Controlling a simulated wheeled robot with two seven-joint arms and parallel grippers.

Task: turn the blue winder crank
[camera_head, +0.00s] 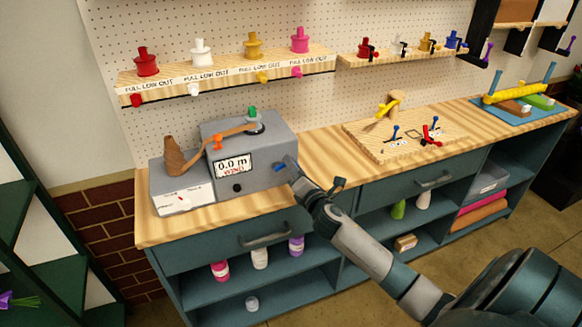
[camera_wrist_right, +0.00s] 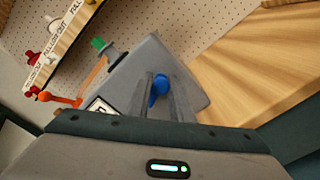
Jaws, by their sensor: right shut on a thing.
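The grey winder box (camera_head: 262,180) stands on the left part of the wooden bench, with a display (camera_head: 233,165) reading "0.0 m" and "WIND". The blue winder crank (camera_head: 279,167) is on its front, right of the display. My right gripper (camera_head: 289,172) reaches it from the lower right and is shut on it. In the right wrist view the blue crank (camera_wrist_right: 159,86) shows between the two grey fingers, in front of the box's grey face. The gripper partly hides the crank in the head view. My left gripper is not in view.
A wooden pegboard tray (camera_head: 375,147) with small levers lies to the right. Drawer handles (camera_head: 265,236) stick out below. Bench space right of the box is clear.

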